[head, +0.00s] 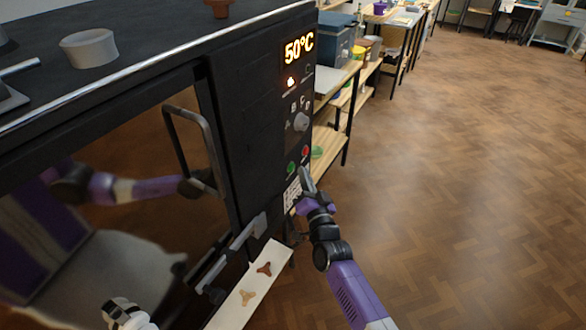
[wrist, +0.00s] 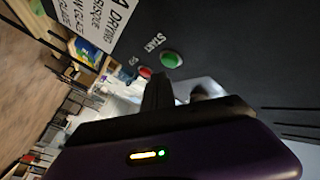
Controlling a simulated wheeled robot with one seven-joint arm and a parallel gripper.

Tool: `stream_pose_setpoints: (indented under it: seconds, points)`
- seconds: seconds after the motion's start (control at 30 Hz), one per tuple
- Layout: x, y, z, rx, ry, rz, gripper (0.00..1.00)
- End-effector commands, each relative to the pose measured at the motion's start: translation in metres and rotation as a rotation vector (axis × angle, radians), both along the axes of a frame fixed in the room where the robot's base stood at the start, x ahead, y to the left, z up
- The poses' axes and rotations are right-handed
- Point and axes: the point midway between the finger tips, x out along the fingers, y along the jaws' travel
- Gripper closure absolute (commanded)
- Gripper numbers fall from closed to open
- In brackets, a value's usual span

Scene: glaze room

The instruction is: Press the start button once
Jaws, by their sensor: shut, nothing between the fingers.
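The green start button (head: 291,167) sits low on the black control panel of the oven. In the wrist view the green button (wrist: 172,59) has the word START beside it. A red button (head: 305,150) is up and to its right in the head view; it also shows in the wrist view (wrist: 145,72). My gripper (head: 305,174) is shut and empty, its tips close to the panel just beside the green button. In the wrist view its fingers (wrist: 158,78) point at the panel near both buttons. I cannot tell whether the tips touch it.
The panel also has a knob (head: 301,122) and a lit display (head: 299,48) reading 50°C. A door handle (head: 190,150) juts out to the left. A pale board (head: 232,312) with clay stilts lies below. Shelves stand behind; the floor (head: 470,190) at right is clear.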

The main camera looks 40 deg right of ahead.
Motion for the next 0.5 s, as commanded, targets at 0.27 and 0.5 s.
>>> stream_pose_setpoints:
  seconds: [0.27,0.5]
  points:
    - [-0.016,-0.006,-0.003,0.0,-0.001,-0.001,1.0]
    - [-0.035,-0.012,-0.005,0.0,-0.002,0.001,1.0]
